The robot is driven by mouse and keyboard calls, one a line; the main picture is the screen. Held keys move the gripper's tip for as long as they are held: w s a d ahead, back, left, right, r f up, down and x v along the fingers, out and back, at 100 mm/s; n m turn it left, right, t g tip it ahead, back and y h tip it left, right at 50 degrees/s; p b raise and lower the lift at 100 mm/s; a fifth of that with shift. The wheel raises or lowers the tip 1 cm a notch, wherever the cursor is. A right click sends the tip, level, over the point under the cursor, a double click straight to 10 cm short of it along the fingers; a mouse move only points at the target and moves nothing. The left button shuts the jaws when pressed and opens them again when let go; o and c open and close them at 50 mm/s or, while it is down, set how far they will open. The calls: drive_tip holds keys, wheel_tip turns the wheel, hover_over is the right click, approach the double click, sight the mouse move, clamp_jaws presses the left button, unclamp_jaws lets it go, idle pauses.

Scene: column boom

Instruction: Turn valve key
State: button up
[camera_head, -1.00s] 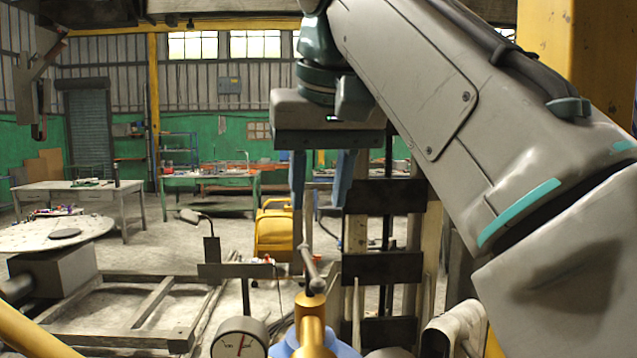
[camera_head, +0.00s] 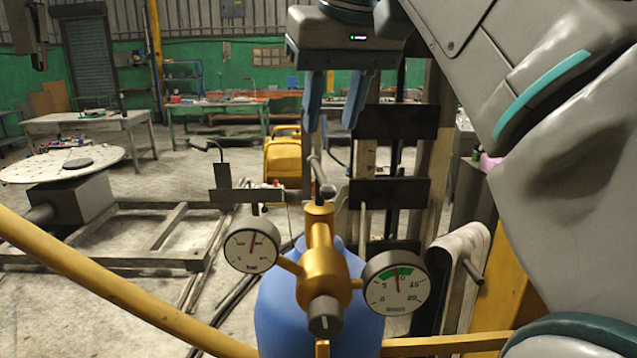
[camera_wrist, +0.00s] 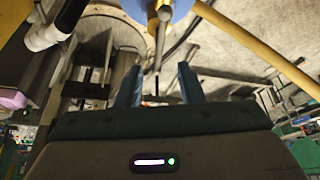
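The valve key (camera_head: 320,177), a grey metal bar with a knobbed end, stands on top of a brass valve body (camera_head: 322,270) above a blue cylinder (camera_head: 272,318). My gripper (camera_head: 331,128) is open above the key, its two blue fingers pointing down and apart, with nothing held. In the head view the key shows just below the fingertips, with a gap. In the wrist view the key (camera_wrist: 160,42) shows as a thin bar between the directions of the two fingers (camera_wrist: 159,72); the exact distance is hard to tell.
Two round gauges flank the valve, one left (camera_head: 251,246) and one right (camera_head: 396,283). A yellow rail (camera_head: 110,288) crosses the front left. Dark plates on posts (camera_head: 388,194) stand behind right. A round table (camera_head: 62,164) and a metal frame (camera_head: 150,245) lie left.

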sight(321, 172)
drive_tip(key=b+x, duration=0.1)
drive_tip(key=x, duration=1)
drive_tip(key=shift+f, duration=0.2)
